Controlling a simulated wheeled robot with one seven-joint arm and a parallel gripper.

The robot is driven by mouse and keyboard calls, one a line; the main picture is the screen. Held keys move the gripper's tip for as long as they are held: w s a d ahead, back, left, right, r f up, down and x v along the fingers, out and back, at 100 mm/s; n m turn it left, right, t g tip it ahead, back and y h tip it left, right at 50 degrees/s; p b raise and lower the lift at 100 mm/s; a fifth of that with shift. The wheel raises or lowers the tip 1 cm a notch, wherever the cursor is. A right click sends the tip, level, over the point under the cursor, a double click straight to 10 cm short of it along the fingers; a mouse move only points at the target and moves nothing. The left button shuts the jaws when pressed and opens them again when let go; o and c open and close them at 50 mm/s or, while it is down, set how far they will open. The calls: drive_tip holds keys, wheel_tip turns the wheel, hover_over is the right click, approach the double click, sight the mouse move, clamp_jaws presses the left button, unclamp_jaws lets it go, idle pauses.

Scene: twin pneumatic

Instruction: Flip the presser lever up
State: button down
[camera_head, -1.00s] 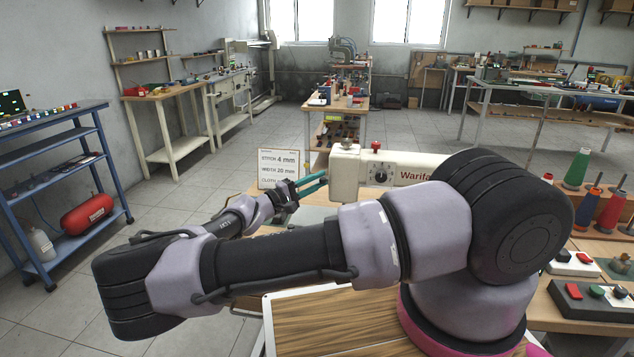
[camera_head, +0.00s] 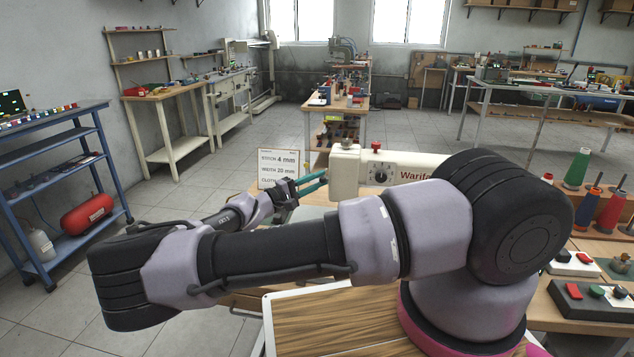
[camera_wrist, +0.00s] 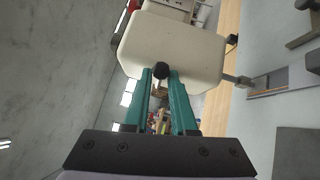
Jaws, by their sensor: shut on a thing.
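The cream sewing machine head (camera_head: 346,172) stands behind my arm in the head view, and its end face (camera_wrist: 172,50) fills the upper middle of the wrist view. A small black knob (camera_wrist: 161,70) stands out from that face, which I take to be the end of the presser lever. My gripper (camera_head: 322,180) has teal fingers, and its tips (camera_wrist: 161,78) are closed around the knob in the wrist view. The lever's shaft behind the knob is hidden.
A white card with printed settings (camera_head: 279,168) stands left of the gripper. Thread spools (camera_head: 586,207) and a switch box (camera_head: 592,300) are on the table at the right. In the wrist view, a metal bar (camera_wrist: 238,81) juts from the machine head's right side.

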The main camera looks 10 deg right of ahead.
drive_tip(key=shift+w+r+n+g+y, duration=0.1)
drive_tip(key=shift+r+n+g+y, duration=0.3)
drive_tip(key=shift+r+n+y, duration=0.45)
drive_tip(key=c, duration=0.9)
unclamp_jaws()
drive_tip(key=shift+c, duration=0.2)
drive_tip(key=v, duration=1)
drive_tip(key=shift+s+a, duration=0.25)
drive_tip(key=shift+a, duration=0.1)
